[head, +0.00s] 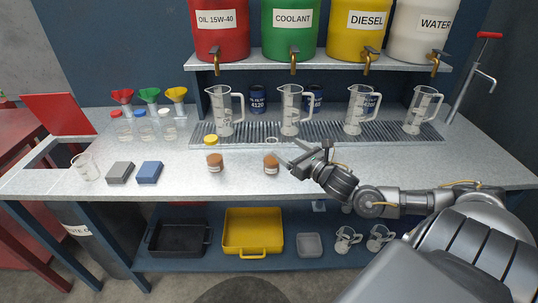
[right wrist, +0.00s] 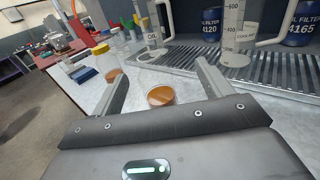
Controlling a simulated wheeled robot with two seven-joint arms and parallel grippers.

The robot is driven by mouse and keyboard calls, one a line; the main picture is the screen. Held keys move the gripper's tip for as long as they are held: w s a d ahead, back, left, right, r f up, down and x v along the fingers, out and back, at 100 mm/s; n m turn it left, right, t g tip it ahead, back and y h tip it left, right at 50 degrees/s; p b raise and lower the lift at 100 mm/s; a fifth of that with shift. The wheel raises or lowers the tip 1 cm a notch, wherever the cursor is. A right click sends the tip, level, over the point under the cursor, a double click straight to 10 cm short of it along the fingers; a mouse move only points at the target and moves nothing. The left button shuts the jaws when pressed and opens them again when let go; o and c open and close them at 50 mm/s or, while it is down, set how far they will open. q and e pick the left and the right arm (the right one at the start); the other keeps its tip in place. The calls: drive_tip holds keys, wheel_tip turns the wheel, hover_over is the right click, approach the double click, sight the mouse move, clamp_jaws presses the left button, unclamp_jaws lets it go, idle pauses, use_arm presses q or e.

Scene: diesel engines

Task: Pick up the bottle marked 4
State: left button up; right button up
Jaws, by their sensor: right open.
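Two small jars of brown liquid with pale labels stand on the grey bench: a left jar (head: 215,163) and a right jar (head: 271,163). Their label marks are too small to read, so I cannot tell which is marked 4. My right gripper (head: 289,153) is open and empty, just right of the right jar. The left jar (right wrist: 113,75) is farther off at the left. My left gripper is out of view.
Several clear jugs, one a measuring jug (head: 290,112), stand on the drip grate behind. Grey (head: 120,172) and blue (head: 149,172) blocks, a beaker (head: 86,167) and capped bottles (head: 143,127) are at the left.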

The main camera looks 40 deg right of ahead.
sight(277, 164)
drive_tip(key=shift+y, duration=0.3)
drive_tip(key=f, duration=0.1)
drive_tip(key=w+a+f, duration=0.1)
drive_tip(key=f, duration=0.2)
drive_tip(key=shift+w+a+f, duration=0.15)
drive_tip(key=shift+a, duration=0.2)
wheel_tip(277, 164, down, 3)
drive_tip(key=shift+f, duration=0.1)
drive_tip(key=shift+w+p, duration=0.35)
drive_tip(key=shift+w, duration=0.15)
drive_tip(key=shift+w+f, duration=0.1)
drive_tip(key=shift+w, duration=0.45)
drive_tip(key=w+p, duration=0.1)
drive_tip(key=w, duration=0.4)
drive_tip(key=shift+w+a, duration=0.1)
drive_tip(key=shift+w, duration=0.1)
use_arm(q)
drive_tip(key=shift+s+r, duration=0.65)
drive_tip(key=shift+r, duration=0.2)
use_arm(e)
drive_tip(key=shift+s, duration=0.1)
drive_tip(key=c, duration=1.2)
